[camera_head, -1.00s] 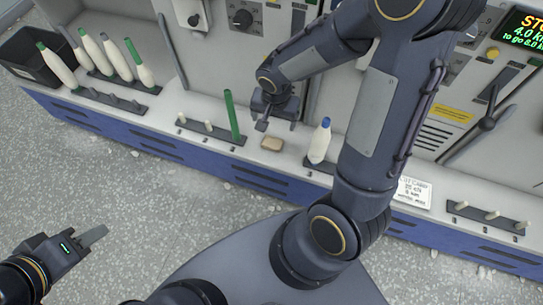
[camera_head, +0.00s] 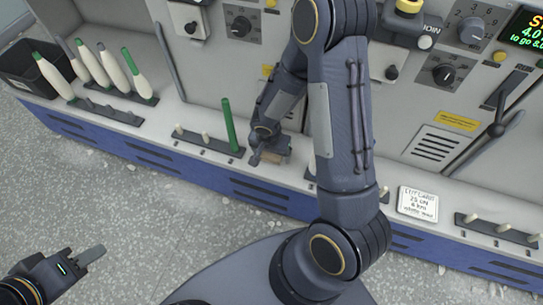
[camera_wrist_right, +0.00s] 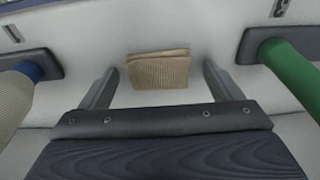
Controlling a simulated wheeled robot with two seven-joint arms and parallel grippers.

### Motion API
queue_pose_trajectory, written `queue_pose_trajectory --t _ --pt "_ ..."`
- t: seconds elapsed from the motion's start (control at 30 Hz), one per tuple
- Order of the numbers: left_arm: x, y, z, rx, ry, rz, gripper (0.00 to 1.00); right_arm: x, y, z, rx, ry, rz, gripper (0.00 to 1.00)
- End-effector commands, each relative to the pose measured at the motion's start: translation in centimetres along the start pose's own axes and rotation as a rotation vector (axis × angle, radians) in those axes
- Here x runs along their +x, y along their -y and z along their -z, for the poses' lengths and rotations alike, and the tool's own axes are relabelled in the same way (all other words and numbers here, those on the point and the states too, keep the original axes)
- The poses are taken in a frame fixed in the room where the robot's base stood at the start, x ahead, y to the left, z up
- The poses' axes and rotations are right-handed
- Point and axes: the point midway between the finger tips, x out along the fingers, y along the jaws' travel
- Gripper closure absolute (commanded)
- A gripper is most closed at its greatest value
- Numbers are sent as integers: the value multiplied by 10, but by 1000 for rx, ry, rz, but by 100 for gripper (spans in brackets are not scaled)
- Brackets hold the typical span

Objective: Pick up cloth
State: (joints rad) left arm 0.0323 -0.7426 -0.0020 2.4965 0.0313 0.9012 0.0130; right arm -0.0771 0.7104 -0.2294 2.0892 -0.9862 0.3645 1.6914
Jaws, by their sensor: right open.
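The cloth (camera_wrist_right: 158,69) is a small tan folded piece lying on the pale ledge, between and just beyond the fingers of my right gripper (camera_wrist_right: 155,85) in the right wrist view. The fingers are open on either side and do not appear to touch it. In the head view the cloth (camera_head: 262,158) shows partly under my right gripper (camera_head: 270,152), which is low over the ledge. My left gripper (camera_head: 90,256) is at the lower left, away from the ledge; its fingers look like one piece, so its opening is unclear.
A green tube (camera_wrist_right: 290,70) stands on a peg holder at one side of the cloth, and a blue-tipped bobbin (camera_wrist_right: 15,90) at the other. More bobbins (camera_head: 92,63) and a black bin (camera_head: 22,72) are at the left. A white label card (camera_head: 418,204) and empty pegs (camera_head: 503,228) are at the right.

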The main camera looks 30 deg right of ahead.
Motion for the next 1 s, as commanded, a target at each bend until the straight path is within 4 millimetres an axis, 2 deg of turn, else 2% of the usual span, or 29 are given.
queue_pose_trajectory --t 0.17,0.53,0.83,1.0 --pt "0 0 0 0 0 0 64 -1 0 0 0 0 0 15" --pt "0 0 0 0 0 0 64 -1 0 0 0 0 0 62" --pt "-2 -1 1 0 0 0 64 -3 0 0 -1 -1 0 63" --pt "-7 -3 4 0 0 0 64 -18 0 -1 1 -2 2 63"
